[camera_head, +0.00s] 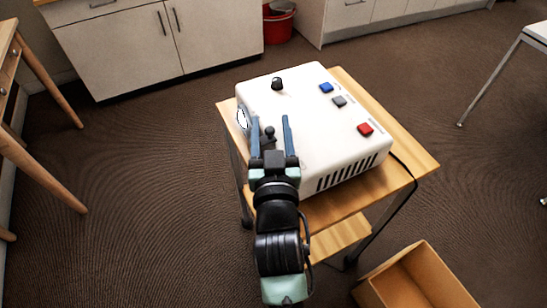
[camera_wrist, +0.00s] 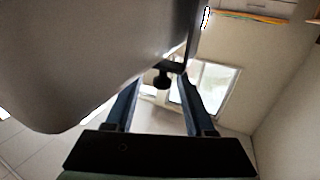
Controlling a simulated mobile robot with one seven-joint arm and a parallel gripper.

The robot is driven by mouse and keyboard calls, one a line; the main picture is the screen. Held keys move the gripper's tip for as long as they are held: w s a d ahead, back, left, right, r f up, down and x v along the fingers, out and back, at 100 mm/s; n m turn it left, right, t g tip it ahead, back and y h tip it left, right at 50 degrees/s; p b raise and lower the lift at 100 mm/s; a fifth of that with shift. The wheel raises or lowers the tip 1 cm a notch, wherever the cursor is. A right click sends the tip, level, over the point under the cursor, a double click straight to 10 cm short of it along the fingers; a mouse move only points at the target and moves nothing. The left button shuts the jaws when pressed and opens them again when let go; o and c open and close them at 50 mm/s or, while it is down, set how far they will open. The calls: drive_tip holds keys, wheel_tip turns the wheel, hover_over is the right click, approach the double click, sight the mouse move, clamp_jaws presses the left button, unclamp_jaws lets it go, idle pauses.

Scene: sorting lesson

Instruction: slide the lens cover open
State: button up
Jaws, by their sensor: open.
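A white projector-like box (camera_head: 310,130) stands on a small wooden table. A pale round lens-like ring (camera_head: 242,118) shows on its left side. A small black knob (camera_head: 269,131) sticks out from the near side, and it also shows in the wrist view (camera_wrist: 162,79), joined to a dark bracket (camera_wrist: 176,66). The lens cover itself is not clearly seen, and I cannot tell whether the bracket belongs to it. My gripper (camera_head: 270,118) is open, with its blue fingers on either side of the knob. In the wrist view a gap shows between the fingers (camera_wrist: 160,84) and the knob.
The box top carries a black dial (camera_head: 277,84), a blue button (camera_head: 326,87), a grey button (camera_head: 339,101) and a red button (camera_head: 365,129). The wooden table (camera_head: 405,165) has little bare top. An open cardboard box (camera_head: 425,268) sits on the floor at lower right.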

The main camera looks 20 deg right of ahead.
drive_tip(key=v, duration=1)
drive_tip(key=shift+s+b, duration=0.25)
drive_tip(key=shift+b, duration=0.05)
drive_tip(key=w+a+r+t, duration=0.1)
drive_tip(key=w+r+t, duration=0.1)
drive_tip(key=r, duration=0.5)
drive_tip(key=w+a+r+t, duration=0.1)
drive_tip(key=w+r, duration=0.2)
drive_tip(key=r, duration=0.3)
drive_tip(key=s+a+r+n+t+y+p, duration=0.1)
drive_tip(key=r+p, duration=0.4)
drive_tip(key=r, duration=1.1)
drive_tip(key=s+a+r+n+t+y+p, duration=0.1)
drive_tip(key=a+r+p, duration=0.5)
drive_tip(key=r, duration=0.9)
drive_tip(key=s+a+r+n+t+y+p, duration=0.2)
drive_tip(key=s+a+r+t+y+p, duration=0.1)
drive_tip(key=r, duration=1.3)
drive_tip(key=t+y+p, duration=0.1)
drive_tip(key=t+p, duration=0.1)
drive_tip(key=p, duration=0.1)
drive_tip(key=shift+s+a+r+t, duration=0.3)
drive_tip(key=shift+s+a+r, duration=0.05)
drive_tip(key=shift+s, duration=0.05)
